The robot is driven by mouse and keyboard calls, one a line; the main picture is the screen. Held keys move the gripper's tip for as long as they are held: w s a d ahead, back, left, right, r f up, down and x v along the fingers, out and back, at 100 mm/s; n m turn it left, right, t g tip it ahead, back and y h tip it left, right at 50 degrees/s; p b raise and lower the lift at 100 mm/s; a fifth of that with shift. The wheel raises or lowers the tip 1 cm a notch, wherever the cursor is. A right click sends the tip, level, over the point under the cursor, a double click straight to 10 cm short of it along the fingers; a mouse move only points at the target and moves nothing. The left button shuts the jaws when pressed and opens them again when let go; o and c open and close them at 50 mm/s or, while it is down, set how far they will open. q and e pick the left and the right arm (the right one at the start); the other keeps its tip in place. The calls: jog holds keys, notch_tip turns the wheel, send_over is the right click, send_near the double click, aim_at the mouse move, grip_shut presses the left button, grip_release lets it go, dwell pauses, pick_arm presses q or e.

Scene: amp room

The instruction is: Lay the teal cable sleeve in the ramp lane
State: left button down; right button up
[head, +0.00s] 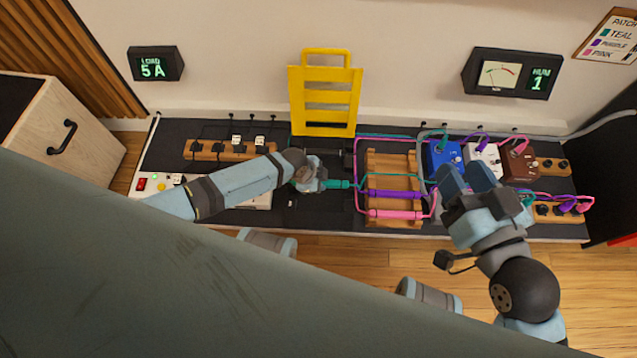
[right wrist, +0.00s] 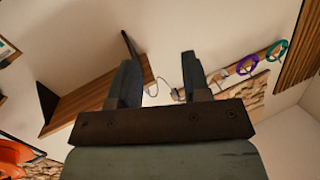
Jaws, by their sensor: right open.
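The teal cable sleeve (head: 337,184) is over the right part of the black ramp base (head: 305,213), below the raised yellow cover in the head view. My left gripper (head: 319,183) is shut on its left end. Whether the sleeve touches the lane floor cannot be told; the gripper and forearm hide part of the base. A teal cable runs right from the sleeve. My right gripper (head: 468,180) is in front of the pedals, its fingers apart. In the right wrist view the open right gripper (right wrist: 158,78) has nothing between its fingers.
A wooden rack (head: 392,158) holds a purple sleeve (head: 394,195) and a pink sleeve (head: 396,214). The yellow cover (head: 325,93) stands upright behind the base. Blue (head: 440,157), white and brown pedals stand right, with cables among them. A power strip (head: 205,148) lies left.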

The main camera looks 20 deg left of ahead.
pick_arm(q)
jog(key=b, duration=0.4)
send_over(323, 197)
jog(key=a, duration=0.1)
jog(key=shift+s+a+f, duration=0.1)
jog(key=shift+s+f, duration=0.15)
jog(key=shift+f, duration=0.85)
jog(key=shift+s+a+f, duration=0.1)
jog(key=shift+s+f, duration=0.1)
jog(key=shift+f, duration=0.9)
jog(key=shift+f+b, duration=0.5)
jog(key=shift+f, duration=0.2)
jog(key=shift+d+f+b, duration=0.1)
jog(key=shift+f+b, duration=0.45)
jog(key=shift+f, duration=1.15)
pick_arm(e)
jog(key=w+d+n+t, duration=0.1)
jog(key=n, duration=0.1)
jog(key=w+d+n+t+y, duration=0.1)
jog(key=n, duration=0.1)
jog(key=shift+w+r, duration=0.4)
jog(key=shift+w+f, duration=0.1)
